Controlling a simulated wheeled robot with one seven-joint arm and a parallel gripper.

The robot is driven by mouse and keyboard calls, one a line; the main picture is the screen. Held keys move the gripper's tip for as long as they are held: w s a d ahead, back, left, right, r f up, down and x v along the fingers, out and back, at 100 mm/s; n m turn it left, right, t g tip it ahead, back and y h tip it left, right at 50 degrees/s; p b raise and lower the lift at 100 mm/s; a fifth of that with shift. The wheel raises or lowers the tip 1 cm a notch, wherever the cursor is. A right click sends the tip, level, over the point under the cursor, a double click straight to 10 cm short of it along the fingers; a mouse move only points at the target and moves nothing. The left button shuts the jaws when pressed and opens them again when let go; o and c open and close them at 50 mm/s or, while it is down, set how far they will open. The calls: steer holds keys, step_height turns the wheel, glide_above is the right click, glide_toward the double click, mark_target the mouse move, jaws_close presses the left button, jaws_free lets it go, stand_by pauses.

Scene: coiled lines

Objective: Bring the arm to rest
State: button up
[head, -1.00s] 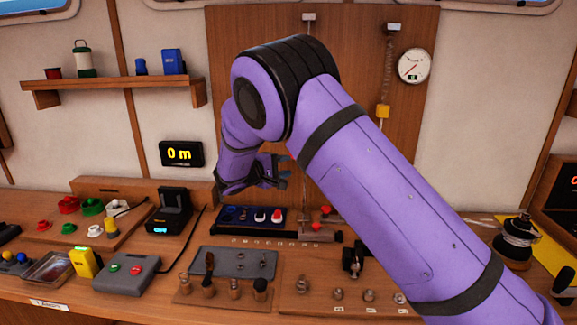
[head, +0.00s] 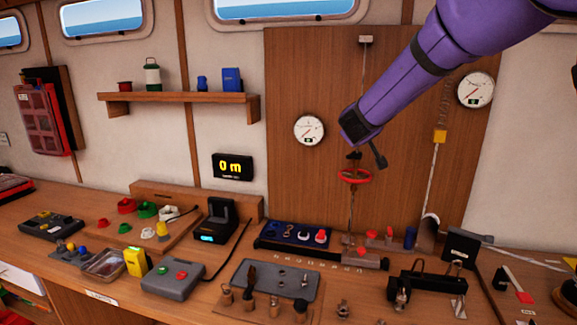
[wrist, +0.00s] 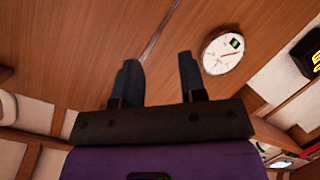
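My purple arm (head: 414,80) reaches into the head view from the upper right and slants down to the left. My gripper (wrist: 157,63) shows in the wrist view with its two dark fingers spread apart and nothing between them. In the head view its dark end is in front of the wooden back panel (head: 300,80), above the red handwheel (head: 355,176) and to the right of a round gauge (head: 309,130). Whether it touches anything there is hard to tell, but it looks clear of the bench.
The bench holds a blue tray (head: 276,232), a grey control box (head: 172,279), a grey plate (head: 262,279) and a black bracket (head: 425,284). A shelf (head: 180,98) and a second gauge (head: 475,89) are on the wall. Open air lies left of the arm.

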steer(key=s+d+r+m+g+y, duration=0.1)
steer(key=s+d+r+y, duration=0.2)
steer(key=s, duration=0.7)
steer(key=s+r+g+y, duration=0.2)
steer(key=s+r+y, duration=0.15)
steer(key=s, duration=0.65)
steer(key=s+d+f+m+g, duration=0.1)
steer(key=s+d+f+g, duration=0.1)
steer(key=s, duration=0.6)
steer(key=s+d+f+m+g+h, duration=0.1)
steer(key=s+d+f+m+g, duration=0.1)
steer(key=s, duration=0.7)
steer(key=s+d+f+m+g+h, duration=0.1)
steer(key=s+d+f, duration=0.2)
steer(key=s, duration=0.6)
steer(key=shift+s+d+f+m+g, duration=0.25)
steer(key=shift+f+m+g, duration=0.15)
steer(key=shift+f, duration=0.05)
